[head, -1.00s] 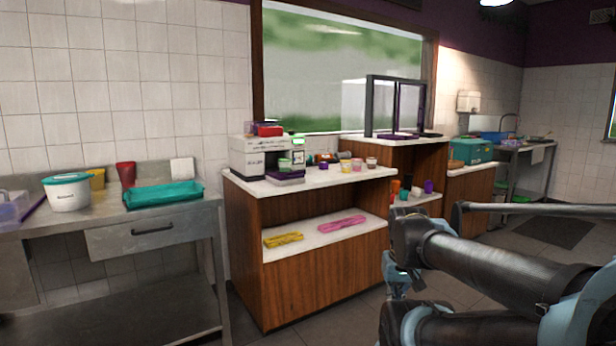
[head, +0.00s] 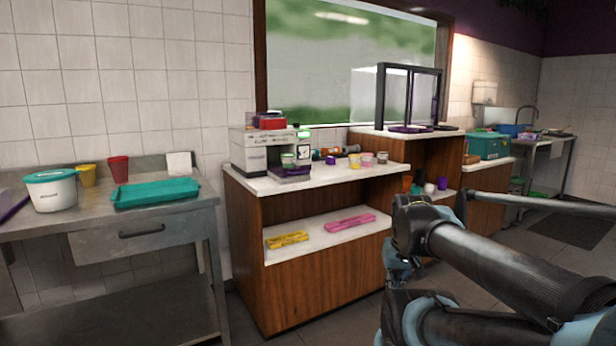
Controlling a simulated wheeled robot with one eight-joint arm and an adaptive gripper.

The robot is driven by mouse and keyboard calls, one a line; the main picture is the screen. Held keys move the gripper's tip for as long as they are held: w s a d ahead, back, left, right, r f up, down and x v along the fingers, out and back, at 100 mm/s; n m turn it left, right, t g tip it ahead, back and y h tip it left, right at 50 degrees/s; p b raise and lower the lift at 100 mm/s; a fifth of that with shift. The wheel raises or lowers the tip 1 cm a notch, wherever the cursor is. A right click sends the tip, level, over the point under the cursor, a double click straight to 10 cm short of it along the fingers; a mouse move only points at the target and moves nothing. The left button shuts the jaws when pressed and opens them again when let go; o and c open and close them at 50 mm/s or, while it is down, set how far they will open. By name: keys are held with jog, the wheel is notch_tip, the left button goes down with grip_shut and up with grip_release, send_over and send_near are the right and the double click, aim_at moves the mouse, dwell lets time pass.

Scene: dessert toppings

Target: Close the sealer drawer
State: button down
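The sealer (head: 258,150) is a white and black machine standing at the left end of the wooden counter. Its drawer (head: 291,171), dark purple and grey, sticks out at the front right. A small lit green display shows at the sealer's upper right. My folded arm fills the lower right, well apart from the sealer. My gripper cannot be made out in the view.
The wooden counter (head: 246,184) has small jars (head: 367,159) right of the sealer and yellow and pink packs on its lower shelf. A steel table (head: 85,228) with a teal tray (head: 155,192) and white tub (head: 52,190) stands left. Floor shows before the counter.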

jog(key=w+a+r+m+t+y, duration=0.1)
jog(key=w+a+r+t+y, duration=0.1)
jog(key=w+a+r, duration=0.35)
jog(key=w+a+r+m+t+y, duration=0.1)
jog(key=w+a+r+m+y, duration=0.15)
jog(key=w, duration=0.65)
jog(key=w+a+r+m+t+y, duration=0.1)
jog(key=w+a+r+t+y, duration=0.1)
jog(key=w+a+r, duration=0.45)
jog(key=m+t+y, duration=0.2)
jog(key=m+t, duration=0.3)
jog(key=m, duration=0.2)
send_near(304, 173)
jog(key=x, duration=0.7)
jog(key=shift+f, duration=0.1)
jog(key=shift+w, duration=0.1)
jog(key=r+x, duration=0.1)
jog(key=x, duration=0.4)
jog(key=r+x, duration=0.1)
jog(key=x, duration=0.4)
jog(key=w+r+x, duration=0.1)
jog(key=x, duration=0.5)
jog(key=shift+s+r, duration=0.1)
jog(key=shift+r, duration=0.2)
jog(key=shift+w+a+r, duration=0.1)
jog(key=shift+w+a, duration=0.1)
jog(key=shift+w, duration=0.05)
jog(key=shift+r, duration=0.1)
